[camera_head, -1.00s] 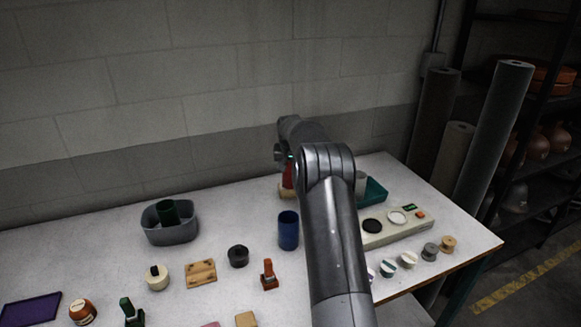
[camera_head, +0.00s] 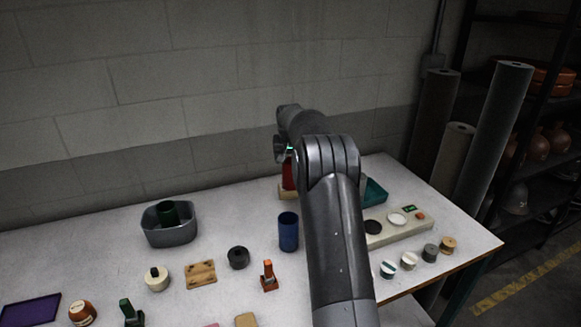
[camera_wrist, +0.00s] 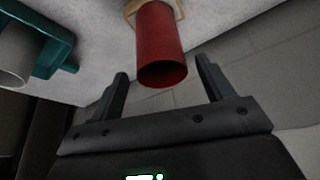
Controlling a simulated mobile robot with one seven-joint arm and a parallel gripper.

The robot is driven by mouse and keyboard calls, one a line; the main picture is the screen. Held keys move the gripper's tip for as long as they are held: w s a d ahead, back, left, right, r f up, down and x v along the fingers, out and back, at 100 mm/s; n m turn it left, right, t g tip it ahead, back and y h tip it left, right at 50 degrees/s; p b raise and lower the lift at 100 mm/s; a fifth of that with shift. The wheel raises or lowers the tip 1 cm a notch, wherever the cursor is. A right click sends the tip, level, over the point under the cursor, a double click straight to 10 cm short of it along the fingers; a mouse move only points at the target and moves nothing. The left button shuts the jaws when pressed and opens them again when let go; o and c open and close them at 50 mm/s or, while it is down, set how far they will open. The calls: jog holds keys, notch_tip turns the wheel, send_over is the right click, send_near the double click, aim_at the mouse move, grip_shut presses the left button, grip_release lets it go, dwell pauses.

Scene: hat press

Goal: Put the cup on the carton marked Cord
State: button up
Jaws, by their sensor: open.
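A red cup (camera_head: 288,174) stands at the back of the table, partly hidden by my arm. In the wrist view the red cup (camera_wrist: 160,45) appears inverted, its open rim towards me. Its base meets a small tan block-like thing (camera_wrist: 179,9), also seen in the head view (camera_head: 286,191); no marking is readable, so I cannot tell if it is the Cord carton. My gripper (camera_wrist: 162,67) is open, its fingers on either side of the cup's rim in the picture, with visible gaps. The jaws are hidden in the head view.
A teal tray (camera_wrist: 57,45) with a white cup (camera_wrist: 14,68) is close by. A blue cup (camera_head: 288,232) stands in front. A panel (camera_head: 400,231) and several small pieces lie around.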

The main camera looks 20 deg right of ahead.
jog(key=s+a+r+n, duration=0.1)
jog(key=s+a+r, duration=0.3)
jog(key=s+r, duration=0.25)
jog(key=s+a+r, duration=0.4)
jog(key=s+r, duration=0.2)
jog(key=r, duration=0.2)
jog(key=s+a+r+n, duration=0.1)
jog(key=s+a+r, duration=0.15)
jog(key=s, duration=0.35)
jog(key=s+a+r, duration=0.2)
jog(key=s+a, duration=0.1)
jog(key=s, duration=0.4)
jog(key=s+a+f+n, duration=0.1)
jog(key=s+a+f, duration=0.1)
jog(key=s, duration=0.7)
jog(key=s+a+f+t+y, duration=0.1)
jog(key=s+a+f, duration=0.1)
jog(key=s, duration=0.7)
jog(key=s+a+f+n, duration=0.1)
jog(key=s+f, duration=0.3)
jog(key=s, duration=0.5)
jog(key=shift+s+a+f+n+y, duration=0.15)
jog(key=shift+a+f+n+y, duration=0.2)
jog(key=shift+a, duration=0.35)
